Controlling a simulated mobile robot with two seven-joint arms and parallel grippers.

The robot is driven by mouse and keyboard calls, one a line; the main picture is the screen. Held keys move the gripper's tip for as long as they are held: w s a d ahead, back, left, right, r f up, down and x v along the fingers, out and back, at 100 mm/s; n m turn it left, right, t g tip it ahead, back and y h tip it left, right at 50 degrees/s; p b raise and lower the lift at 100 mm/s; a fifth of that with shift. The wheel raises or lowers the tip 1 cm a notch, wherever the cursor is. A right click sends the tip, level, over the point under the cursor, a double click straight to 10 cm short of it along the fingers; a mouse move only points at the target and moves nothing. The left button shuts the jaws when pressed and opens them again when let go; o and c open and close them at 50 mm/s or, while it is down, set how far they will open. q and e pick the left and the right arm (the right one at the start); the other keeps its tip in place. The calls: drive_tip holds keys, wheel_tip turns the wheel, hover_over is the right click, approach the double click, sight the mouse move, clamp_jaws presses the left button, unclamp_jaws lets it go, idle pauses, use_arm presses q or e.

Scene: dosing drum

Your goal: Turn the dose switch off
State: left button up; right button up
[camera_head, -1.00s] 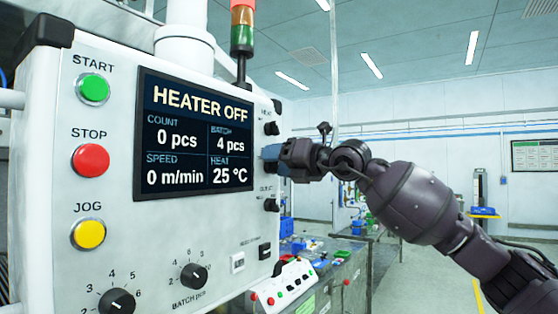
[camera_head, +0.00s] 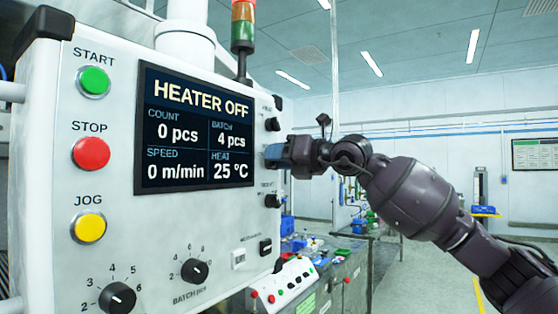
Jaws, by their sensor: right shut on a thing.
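A white control panel (camera_head: 52,180) fills the left side of the head view. A column of small black knob switches runs down its right edge, with an upper one (camera_head: 272,124) and a lower one (camera_head: 273,201). Their labels are too small to read surely. My right gripper (camera_head: 276,154) is between these two, up against the panel, shut on a middle switch that its fingers hide. That switch's label and position cannot be seen; by its place it may be the dose switch. My left gripper is not in view.
The panel display (camera_head: 198,130) reads HEATER OFF, 0 pcs, 0 m/min, 25 °C. START (camera_head: 93,81), STOP (camera_head: 91,153) and JOG (camera_head: 89,227) buttons are at left. A signal tower (camera_head: 243,25) stands behind the panel. Open floor lies at right.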

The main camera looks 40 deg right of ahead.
drive_tip(key=n+b, duration=0.1)
drive_tip(key=n, duration=0.1)
drive_tip(key=shift+a+f+n, duration=0.1)
drive_tip(key=shift+a+n, duration=0.05)
drive_tip(key=shift+n, duration=0.15)
drive_tip(key=n, duration=0.2)
drive_tip(key=shift+a+n+b, duration=0.15)
drive_tip(key=shift+n+b, duration=0.15)
drive_tip(key=shift+b, duration=0.1)
drive_tip(key=n, duration=0.3)
drive_tip(key=shift+s+a+b, duration=0.15)
drive_tip(key=shift+a+b, duration=0.05)
drive_tip(key=shift+b, duration=0.2)
drive_tip(key=shift+a+n, duration=0.1)
drive_tip(key=shift+n, duration=1)
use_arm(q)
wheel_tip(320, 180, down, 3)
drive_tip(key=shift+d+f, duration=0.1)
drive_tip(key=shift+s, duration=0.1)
use_arm(e)
drive_tip(key=shift+s, duration=0.1)
drive_tip(key=o, duration=0.9)
drive_tip(key=shift+s, duration=0.1)
